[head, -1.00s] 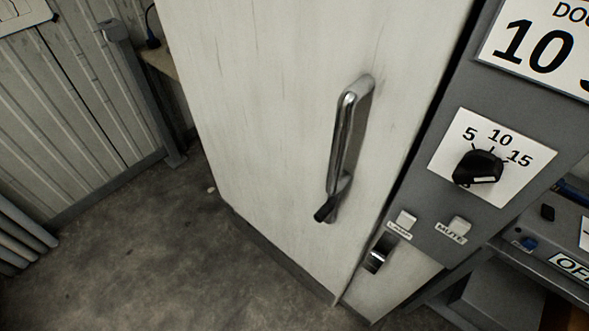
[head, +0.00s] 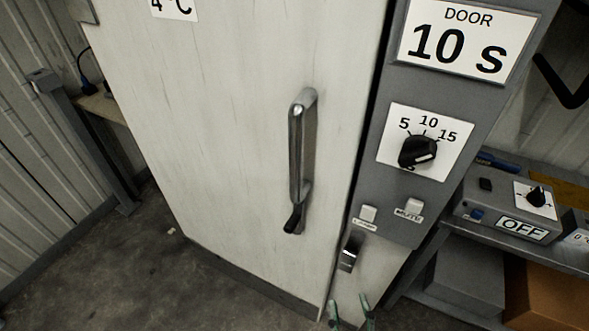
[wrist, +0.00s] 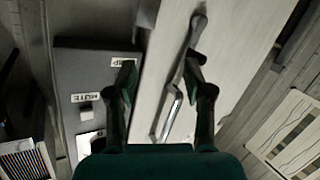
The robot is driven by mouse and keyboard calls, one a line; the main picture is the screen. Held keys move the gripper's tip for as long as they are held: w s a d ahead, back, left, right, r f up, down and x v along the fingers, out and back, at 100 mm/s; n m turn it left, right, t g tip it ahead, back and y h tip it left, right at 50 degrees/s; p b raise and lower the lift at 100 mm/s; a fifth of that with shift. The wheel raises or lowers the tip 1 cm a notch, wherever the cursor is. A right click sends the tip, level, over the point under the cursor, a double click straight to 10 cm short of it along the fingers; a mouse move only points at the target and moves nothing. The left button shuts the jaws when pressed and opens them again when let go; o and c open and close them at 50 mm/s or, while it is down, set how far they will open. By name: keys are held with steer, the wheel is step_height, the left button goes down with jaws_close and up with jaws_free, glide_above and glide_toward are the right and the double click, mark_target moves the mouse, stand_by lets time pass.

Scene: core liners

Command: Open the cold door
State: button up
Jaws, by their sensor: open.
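The cold door (head: 220,150) is a tall, pale, worn panel that fills the middle of the head view and looks shut. Its grey metal handle (head: 308,150) runs upright near the right edge, with a dark lever end at the bottom. My gripper (head: 350,302) is at the bottom of the head view, low and right of the handle, open and empty. In the wrist view my gripper (wrist: 160,62) has its two green fingers apart. The handle (wrist: 172,110) shows between them in that picture, apparently farther off and not held.
Right of the door, a grey control panel (head: 380,205) carries a dial (head: 417,152), two buttons and a "DOOR 10 s" sign (head: 458,42). A metal latch (head: 350,252) sits below it. A bench (head: 500,235) with an "OFF" box stands right.

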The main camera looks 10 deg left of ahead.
steer(key=w+a+r+m+t+h, duration=0.2)
steer(key=w+a+r, duration=0.55)
steer(key=r, duration=0.35)
steer(key=m+h, duration=0.3)
steer(key=m, duration=0.2)
glide_toward(294, 167)
steer(key=w, duration=0.3)
steer(key=w+d, duration=0.1)
steer(key=w, duration=0.7)
steer(key=shift+w+d+f, duration=0.1)
steer(key=shift+d+f, duration=0.05)
steer(key=shift+d, duration=0.2)
jaws_close()
